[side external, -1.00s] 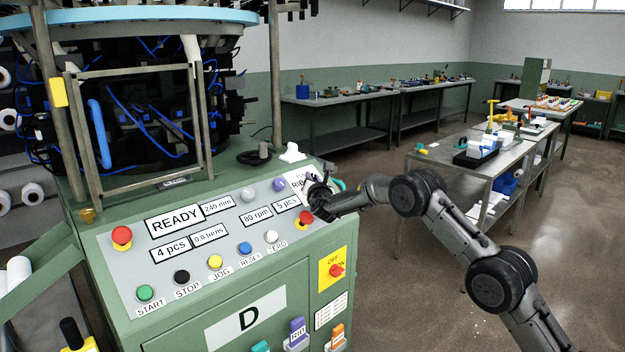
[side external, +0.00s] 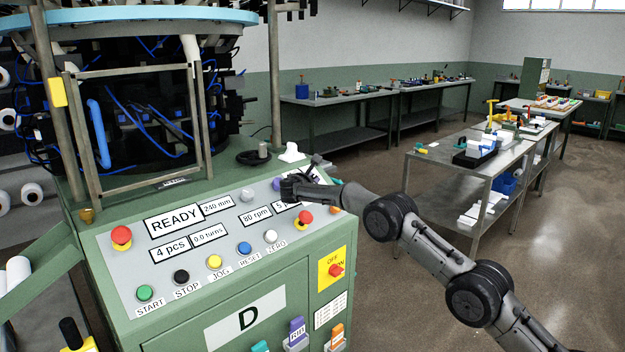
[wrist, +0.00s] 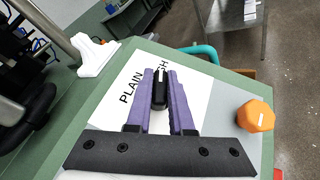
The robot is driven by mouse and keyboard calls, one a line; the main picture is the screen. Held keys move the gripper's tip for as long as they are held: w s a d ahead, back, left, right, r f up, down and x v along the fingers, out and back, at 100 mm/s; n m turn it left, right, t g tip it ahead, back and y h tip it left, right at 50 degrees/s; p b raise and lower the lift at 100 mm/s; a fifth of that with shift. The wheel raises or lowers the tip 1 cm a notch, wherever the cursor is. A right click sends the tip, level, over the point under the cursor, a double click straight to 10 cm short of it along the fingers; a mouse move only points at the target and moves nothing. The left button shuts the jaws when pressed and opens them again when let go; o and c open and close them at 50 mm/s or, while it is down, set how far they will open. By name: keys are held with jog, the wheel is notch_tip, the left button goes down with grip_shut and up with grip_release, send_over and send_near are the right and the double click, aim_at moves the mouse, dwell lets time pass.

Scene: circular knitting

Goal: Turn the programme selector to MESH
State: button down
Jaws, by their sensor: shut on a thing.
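The programme selector (wrist: 160,97) is a black knob with a white pointer line, seen in the wrist view. My gripper (wrist: 161,78) is shut on it, one purple finger on each side. The white line points toward the top of the picture, near the letters "SH". The white label plate (wrist: 118,98) reads PLAIN to the left of the knob; the word ending in "SH" is partly covered by a finger. In the side view my gripper (side external: 300,187) is at the right end of the control panel and hides the selector.
An orange knob (wrist: 255,116) stands to the right of my gripper. A red button (side external: 305,218) sits just below it in the side view. A white bracket (side external: 291,152) stands behind. The display (side external: 173,222) reads READY. A steel bench (side external: 480,178) stands apart to the right.

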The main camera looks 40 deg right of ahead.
jog(key=shift+w+a+f, duration=0.1)
jog(key=shift+a+f, duration=0.2)
jog(key=shift+f, duration=0.2)
jog(key=c, duration=0.8)
grip_release()
jog(key=shift+d, duration=0.1)
jog(key=shift+d+r, duration=0.15)
jog(key=shift+r, duration=0.15)
jog(key=shift+r, duration=0.1)
jog(key=v, duration=1.4)
